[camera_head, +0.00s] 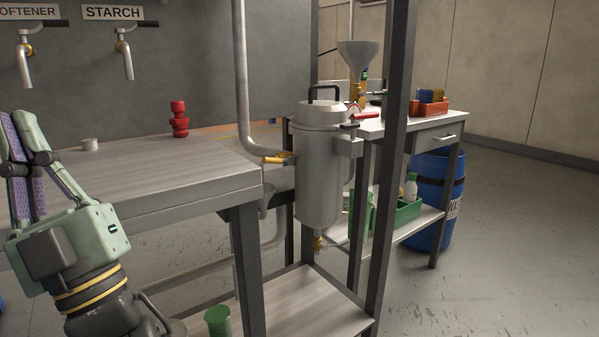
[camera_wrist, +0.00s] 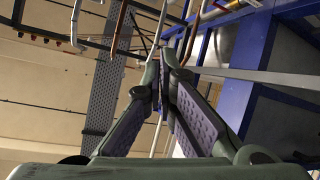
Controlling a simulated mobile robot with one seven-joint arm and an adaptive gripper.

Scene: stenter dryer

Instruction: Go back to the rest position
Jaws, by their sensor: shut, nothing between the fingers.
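My gripper (camera_head: 25,150) is at the left edge of the head view, pointing up beside the grey table (camera_head: 180,165). Its pale green fingers with purple pads also show in the wrist view (camera_wrist: 160,90), where they come together at the tips with nothing held. The wrist view looks up past the fingers at the wall, pipes and blue frames overhead. My gripper appears apart from the objects on the table.
A blue barrel (camera_head: 435,215) stands right. Floor at right (camera_head: 520,240) is clear.

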